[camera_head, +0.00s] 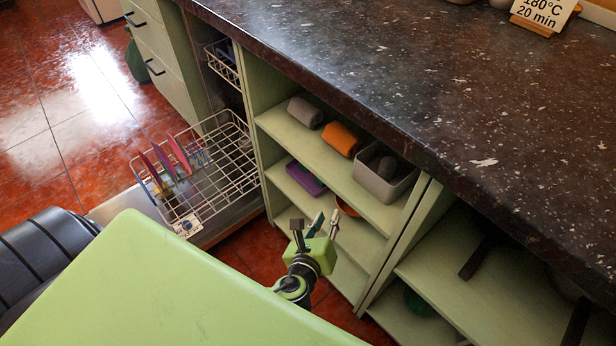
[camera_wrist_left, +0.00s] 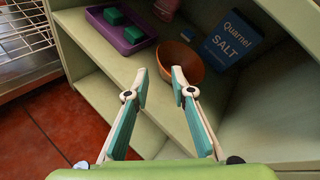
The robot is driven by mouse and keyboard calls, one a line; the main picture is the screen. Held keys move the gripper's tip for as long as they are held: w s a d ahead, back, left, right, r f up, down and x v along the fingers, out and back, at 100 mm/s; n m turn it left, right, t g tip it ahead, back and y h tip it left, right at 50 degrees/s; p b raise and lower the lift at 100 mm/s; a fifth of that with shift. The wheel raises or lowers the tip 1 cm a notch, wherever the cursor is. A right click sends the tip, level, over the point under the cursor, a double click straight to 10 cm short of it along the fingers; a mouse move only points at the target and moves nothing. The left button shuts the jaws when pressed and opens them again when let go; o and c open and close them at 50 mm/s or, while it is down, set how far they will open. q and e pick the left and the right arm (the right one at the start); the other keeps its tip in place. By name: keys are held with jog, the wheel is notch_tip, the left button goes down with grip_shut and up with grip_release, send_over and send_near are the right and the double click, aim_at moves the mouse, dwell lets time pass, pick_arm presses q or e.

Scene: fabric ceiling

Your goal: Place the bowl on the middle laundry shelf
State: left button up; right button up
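The orange-brown bowl (camera_wrist_left: 188,58) stands upright and looks empty on a pale green shelf. In the head view only a sliver of the bowl (camera_head: 347,208) shows under the upper shelf board. My left gripper (camera_wrist_left: 160,78) is open, with nothing held between its fingers. Its tips point at the bowl's near left side, and the right finger overlaps the bowl in the picture; I cannot tell whether it touches. In the head view the left gripper (camera_head: 315,222) is in front of the middle shelf (camera_head: 352,238). My right gripper is out of view.
A purple tray (camera_wrist_left: 125,42) with green blocks is left of the bowl, a blue salt box (camera_wrist_left: 230,42) right of it. Above are a grey roll (camera_head: 305,111), an orange roll (camera_head: 341,138) and a grey bin (camera_head: 370,182). An open dishwasher rack (camera_head: 228,163) is left.

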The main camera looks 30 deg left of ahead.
pick_arm(q)
jog(key=s+a+f+n+g+y, duration=0.25)
jog(key=s+a+n, duration=0.2)
jog(key=n, duration=0.55)
jog(key=s+d+n+g+h, duration=0.1)
jog(key=s+n+g+h, duration=0.3)
jog(key=s+n, duration=0.9)
jog(key=n+g, duration=0.3)
jog(key=shift+d+h, duration=0.15)
jog(key=shift+h, duration=0.2)
jog(key=shift+f, duration=0.1)
